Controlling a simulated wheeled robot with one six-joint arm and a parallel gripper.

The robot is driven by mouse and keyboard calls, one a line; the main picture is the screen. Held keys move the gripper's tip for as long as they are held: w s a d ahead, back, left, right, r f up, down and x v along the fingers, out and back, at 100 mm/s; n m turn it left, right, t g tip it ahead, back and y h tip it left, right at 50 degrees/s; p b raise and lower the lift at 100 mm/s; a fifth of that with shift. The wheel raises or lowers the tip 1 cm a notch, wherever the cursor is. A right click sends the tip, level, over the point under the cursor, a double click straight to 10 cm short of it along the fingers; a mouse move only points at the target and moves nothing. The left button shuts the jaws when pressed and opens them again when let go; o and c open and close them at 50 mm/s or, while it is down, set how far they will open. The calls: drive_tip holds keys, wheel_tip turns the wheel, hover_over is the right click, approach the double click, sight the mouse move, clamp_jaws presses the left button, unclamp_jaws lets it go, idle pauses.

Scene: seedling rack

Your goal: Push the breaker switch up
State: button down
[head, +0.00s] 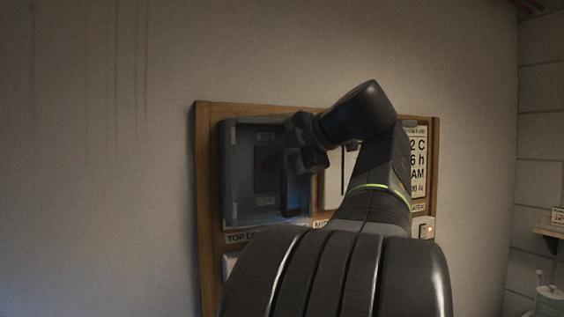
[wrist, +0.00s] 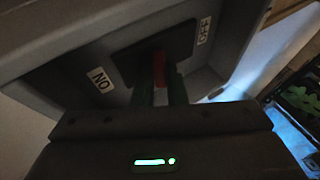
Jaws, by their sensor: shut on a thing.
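The breaker box (head: 229,175) is a grey open-fronted box on a wooden-framed board. Its red switch lever (wrist: 159,68) stands out from a dark plate (wrist: 130,65) in the wrist view, between an ON label (wrist: 101,78) and an OFF label (wrist: 204,30). My gripper (wrist: 160,88) reaches into the box and is shut on the red lever, one finger on each side. In the head view my gripper (head: 287,161) is at the box opening and hides much of the lever. I cannot tell the lever's exact position along its slot.
The wooden board (head: 206,255) also carries a white panel (head: 333,185) and a printed notice (head: 418,165) right of the box, partly behind my arm. The box walls closely surround my gripper. The wall at left is bare. A small shelf (head: 547,238) is at far right.

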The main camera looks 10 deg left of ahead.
drive_tip(key=c, duration=1.7)
unclamp_jaws()
drive_tip(key=shift+c, duration=0.2)
drive_tip(key=shift+d, duration=0.1)
drive_tip(key=v, duration=1.3)
drive_tip(key=shift+s+d, duration=0.15)
drive_tip(key=shift+d, duration=0.15)
drive_tip(key=shift+a, duration=0.1)
drive_tip(key=x, duration=1.3)
drive_tip(key=shift+w+a, duration=0.2)
drive_tip(key=shift+a, duration=0.15)
